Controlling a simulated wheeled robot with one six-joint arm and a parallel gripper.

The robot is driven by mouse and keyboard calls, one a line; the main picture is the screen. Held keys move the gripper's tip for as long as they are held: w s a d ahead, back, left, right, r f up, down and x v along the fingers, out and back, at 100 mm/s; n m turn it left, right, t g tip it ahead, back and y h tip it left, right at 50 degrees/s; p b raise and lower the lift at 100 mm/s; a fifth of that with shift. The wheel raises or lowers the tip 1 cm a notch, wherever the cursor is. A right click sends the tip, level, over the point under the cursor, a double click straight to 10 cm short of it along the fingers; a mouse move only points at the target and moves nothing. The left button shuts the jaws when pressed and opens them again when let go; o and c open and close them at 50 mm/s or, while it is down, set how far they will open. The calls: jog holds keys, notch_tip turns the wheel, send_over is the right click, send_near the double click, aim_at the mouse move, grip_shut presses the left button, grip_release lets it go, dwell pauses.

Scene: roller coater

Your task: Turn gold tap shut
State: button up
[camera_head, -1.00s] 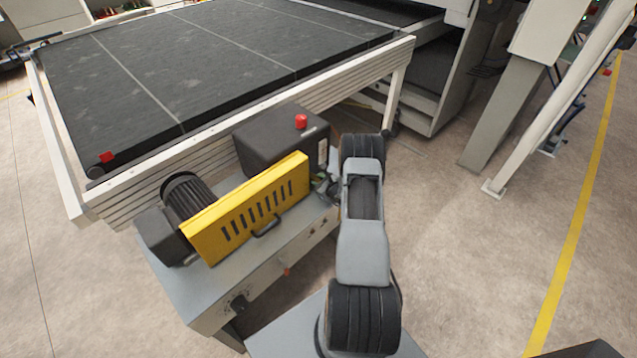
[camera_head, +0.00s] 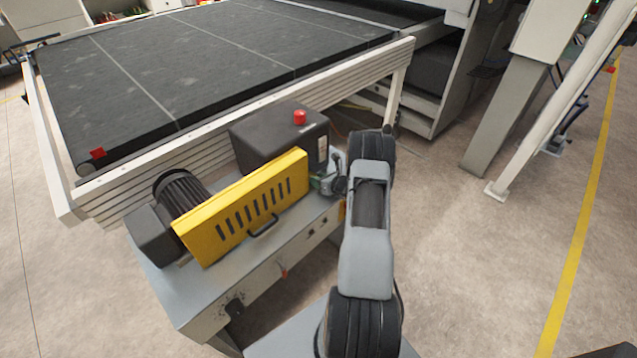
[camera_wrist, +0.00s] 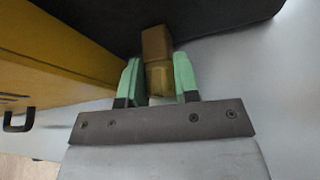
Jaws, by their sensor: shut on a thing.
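The gold tap (camera_wrist: 157,62) shows in the wrist view as a squarish brass-coloured piece with a darker upper part. My gripper (camera_wrist: 159,82) has green fingertips, one on each side of the tap, and is shut on it. The fingers hide part of the tap's sides, and its lower end is hidden by the gripper. In the head view my arm stands in front of the right end of the machine's bench, and I cannot make out the tap there.
A yellow slotted guard (camera_head: 240,212) with a black handle stands left of the tap. A dark box (camera_head: 280,140) with a red button (camera_head: 299,117) lies behind. A wide black conveyor (camera_head: 190,70) fills the back. Open floor (camera_head: 470,250) lies to the right.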

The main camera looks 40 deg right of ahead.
dwell(0.4)
jog(key=o, duration=0.9)
jog(key=b+v, duration=0.1)
jog(key=v, duration=1.3)
jog(key=shift+w, duration=0.1)
